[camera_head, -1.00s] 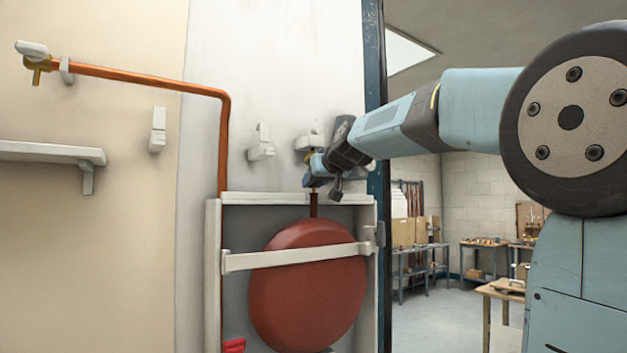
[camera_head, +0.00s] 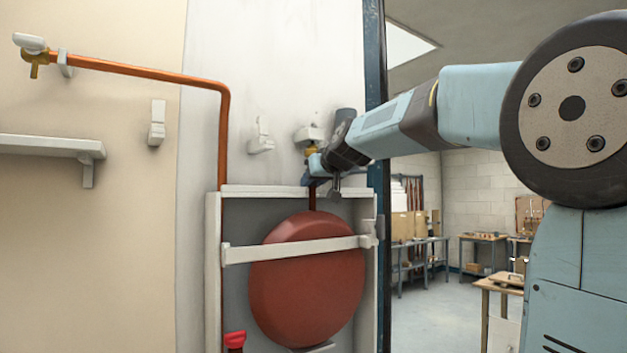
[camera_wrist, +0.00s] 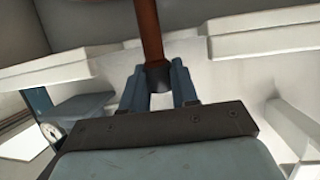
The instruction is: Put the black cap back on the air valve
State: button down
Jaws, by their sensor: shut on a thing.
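The brass air valve (camera_head: 310,150) shows in the head view under a pale bracket, just above my gripper's fingers. My gripper (camera_head: 309,182) is at the top edge of the cabinet, above the red vessel (camera_head: 300,285). In the wrist view its two blue fingers (camera_wrist: 159,82) are shut on a short dark cylinder, which looks like the black cap (camera_wrist: 158,77). The copper pipe (camera_wrist: 148,30) lines up with the cap there. I cannot tell whether the cap touches the pipe or the valve.
The open cabinet (camera_head: 213,270) surrounds the vessel, with a pale strap (camera_head: 290,250) across it. A red handle (camera_head: 235,338) is at the lower left. A copper pipe (camera_head: 140,73) runs along the wall at left. A blue post (camera_head: 374,60) stands close to my wrist.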

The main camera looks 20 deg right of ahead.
jog(key=shift+w+f, duration=0.1)
jog(key=shift+f, duration=0.85)
jog(key=c, duration=1.2)
grip_release()
jog(key=shift+c, duration=0.2)
jog(key=shift+o, duration=0.7)
jog(key=shift+w+f, duration=0.1)
jog(key=shift+w, duration=0.2)
jog(key=o, duration=0.3)
jog(key=shift+s+r, duration=0.15)
jog(key=shift+r, duration=0.1)
jog(key=shift+s+r, duration=0.1)
jog(key=shift+r, duration=0.05)
